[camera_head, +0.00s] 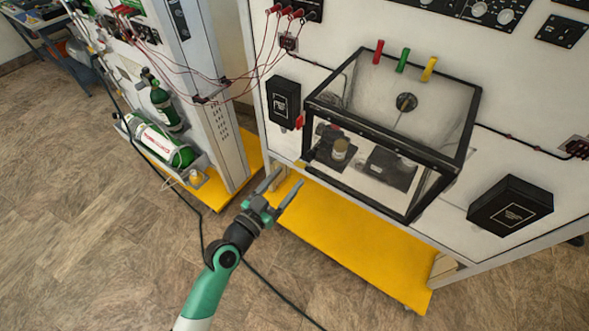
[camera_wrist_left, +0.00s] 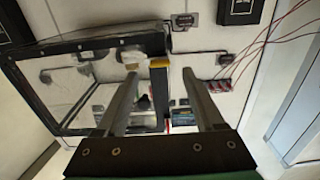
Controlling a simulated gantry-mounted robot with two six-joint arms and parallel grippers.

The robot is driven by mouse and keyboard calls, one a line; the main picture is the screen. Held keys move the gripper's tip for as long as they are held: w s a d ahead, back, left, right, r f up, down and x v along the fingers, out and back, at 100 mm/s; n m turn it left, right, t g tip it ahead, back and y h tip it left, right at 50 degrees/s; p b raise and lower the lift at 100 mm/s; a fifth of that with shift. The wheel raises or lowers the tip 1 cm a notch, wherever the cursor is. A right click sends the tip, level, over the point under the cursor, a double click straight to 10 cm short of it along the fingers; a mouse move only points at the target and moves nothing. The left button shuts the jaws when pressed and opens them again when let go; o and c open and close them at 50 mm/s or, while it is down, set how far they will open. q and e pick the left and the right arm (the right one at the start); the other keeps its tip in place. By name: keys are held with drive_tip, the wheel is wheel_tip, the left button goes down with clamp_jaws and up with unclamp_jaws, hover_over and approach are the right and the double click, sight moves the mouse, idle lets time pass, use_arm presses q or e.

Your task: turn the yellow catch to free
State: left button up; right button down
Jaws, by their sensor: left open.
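Three coloured catches stand in a row at the back top edge of a clear case (camera_head: 462,150) with a black frame: a red one (camera_head: 378,52), a green one (camera_head: 403,60) and a yellow catch (camera_head: 429,69) at the right. The yellow catch leans slightly and nothing touches it. My left gripper (camera_head: 291,177) is open and empty, low in front of the case's left lower corner, well apart from the yellow catch. In the left wrist view a small yellow piece (camera_wrist_left: 159,62) shows between the open fingers; I cannot tell whether it is the catch. My right gripper is not in view.
A black wall box (camera_head: 284,100) is left of the case, another (camera_head: 510,205) lower right. Red wires (camera_head: 262,60) hang at the upper left. A yellow base plate (camera_head: 360,245) lies below. The floor in front is mostly clear.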

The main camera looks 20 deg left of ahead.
sight(302, 165)
use_arm(q)
drive_tip(key=w, duration=0.4)
drive_tip(key=shift+d, duration=0.4)
clamp_jaws()
